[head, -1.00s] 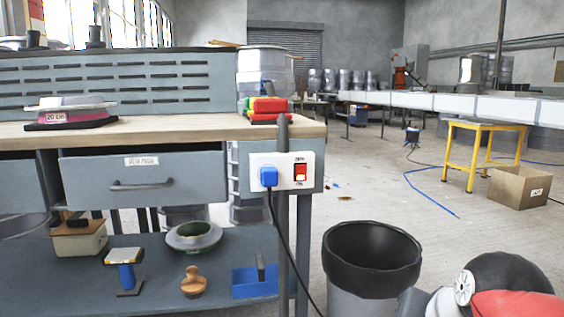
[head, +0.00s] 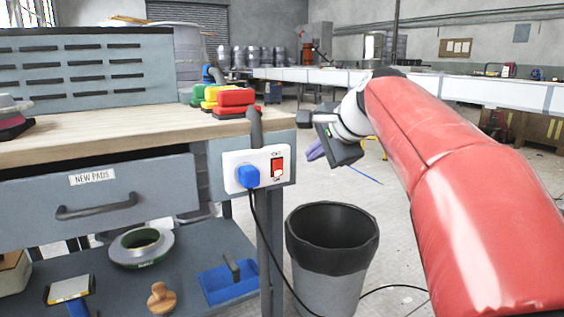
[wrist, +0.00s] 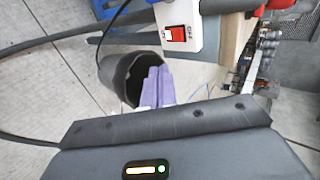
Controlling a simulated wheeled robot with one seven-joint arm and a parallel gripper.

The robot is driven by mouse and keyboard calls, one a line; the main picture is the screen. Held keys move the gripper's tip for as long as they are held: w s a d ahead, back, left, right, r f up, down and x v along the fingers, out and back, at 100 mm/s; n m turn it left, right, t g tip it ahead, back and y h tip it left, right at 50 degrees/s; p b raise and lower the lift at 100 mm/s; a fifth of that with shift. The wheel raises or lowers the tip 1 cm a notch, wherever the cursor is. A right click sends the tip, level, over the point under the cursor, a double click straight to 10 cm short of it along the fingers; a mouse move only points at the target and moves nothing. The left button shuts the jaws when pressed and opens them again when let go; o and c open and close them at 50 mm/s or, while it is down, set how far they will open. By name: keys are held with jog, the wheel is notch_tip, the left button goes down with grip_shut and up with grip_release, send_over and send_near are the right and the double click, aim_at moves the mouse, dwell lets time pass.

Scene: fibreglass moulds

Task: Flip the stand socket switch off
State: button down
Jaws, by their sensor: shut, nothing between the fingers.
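The stand socket (head: 234,160) is a white box on a post at the table's right corner in the head view. Its red rocker switch (head: 277,166) is on the right half of the face, and a blue plug (head: 248,176) sits on the left. My gripper (head: 315,150) is right of the socket, apart from it, partly hidden by my wrist. The wrist view shows its purple fingers (wrist: 156,86) closed together and empty, below the switch (wrist: 176,34) and the white socket box (wrist: 200,28) in that picture.
A black-rimmed bin (head: 332,238) stands below and right of the socket. The plug's black cable (head: 268,240) hangs beside the post. Red, yellow and green blocks (head: 236,98) lie on the workbench (head: 110,132) above. Open floor lies beyond the bin.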

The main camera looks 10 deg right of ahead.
aim_at(279, 166)
jog(key=x, duration=0.4)
jog(key=r+x, duration=0.1)
jog(key=x, duration=0.3)
jog(key=w+b+x, duration=0.1)
jog(key=x, duration=0.3)
jog(key=shift+w+a+r, duration=0.2)
jog(key=shift+r, duration=0.1)
jog(key=shift+w+a, duration=0.15)
jog(key=shift+w, duration=0.3)
jog(key=shift+r+p, duration=0.15)
jog(key=shift+p, duration=0.15)
jog(key=p, duration=0.3)
jog(key=shift+w+a+r+g, duration=0.1)
jog(key=shift+w+r+g, duration=0.2)
jog(key=shift+r, duration=0.1)
jog(key=shift+f+b, duration=0.4)
jog(key=shift+b, duration=0.05)
jog(key=shift+r, duration=0.1)
